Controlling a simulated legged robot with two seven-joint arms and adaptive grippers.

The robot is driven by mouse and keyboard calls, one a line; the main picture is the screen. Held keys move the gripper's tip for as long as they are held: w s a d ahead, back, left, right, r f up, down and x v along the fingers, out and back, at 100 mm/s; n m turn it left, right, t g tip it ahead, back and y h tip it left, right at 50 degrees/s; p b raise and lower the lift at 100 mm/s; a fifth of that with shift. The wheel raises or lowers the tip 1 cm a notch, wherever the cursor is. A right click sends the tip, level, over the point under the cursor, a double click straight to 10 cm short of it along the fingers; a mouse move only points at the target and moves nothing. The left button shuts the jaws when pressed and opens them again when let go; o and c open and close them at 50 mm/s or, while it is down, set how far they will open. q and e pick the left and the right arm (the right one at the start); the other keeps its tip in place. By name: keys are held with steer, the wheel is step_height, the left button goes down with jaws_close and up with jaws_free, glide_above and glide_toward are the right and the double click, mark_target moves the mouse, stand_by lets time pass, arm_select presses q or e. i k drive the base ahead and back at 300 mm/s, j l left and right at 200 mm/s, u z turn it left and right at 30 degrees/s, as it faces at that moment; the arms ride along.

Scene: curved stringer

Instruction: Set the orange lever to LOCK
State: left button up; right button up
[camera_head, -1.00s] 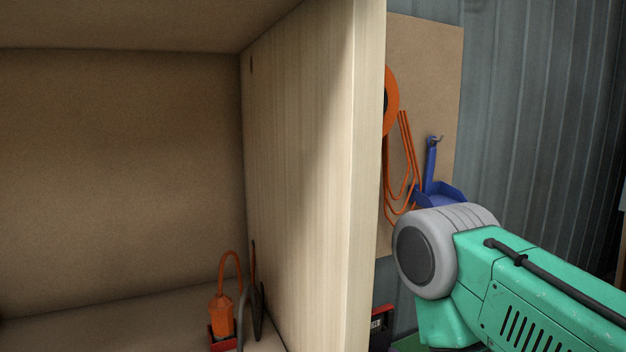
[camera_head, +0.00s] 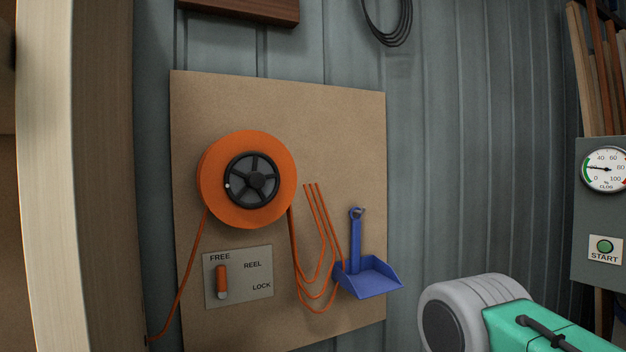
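The orange lever (camera_head: 221,280) is on a grey plate (camera_head: 263,275) on the brown board. The plate reads FREE at its top, REEL at the middle right and LOCK at the lower right. The lever stands upright, with its orange part below FREE and a pale end at the bottom. An orange reel (camera_head: 216,185) with a black spoked hub is above the plate. My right arm comes in at the lower right, apart from the plate. Neither of my grippers shows.
A blue dustpan (camera_head: 368,279) and orange cord loops (camera_head: 319,240) are right of the plate. A wooden cabinet edge (camera_head: 55,180) stands at the left. A grey panel (camera_head: 597,240) with a gauge and START button is at the far right.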

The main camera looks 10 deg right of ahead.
mark_target(220, 291)
steer(key=l, duration=0.2)
steer(key=i+l+u, duration=0.1)
steer(key=u, duration=0.3)
steer(key=l+u, duration=0.2)
steer(key=u, duration=0.15)
steer(key=i+l+u, duration=0.1)
steer(key=u, duration=0.3)
steer(key=l+u, duration=0.35)
steer(key=i+j, duration=0.05)
steer(key=j, duration=0.05)
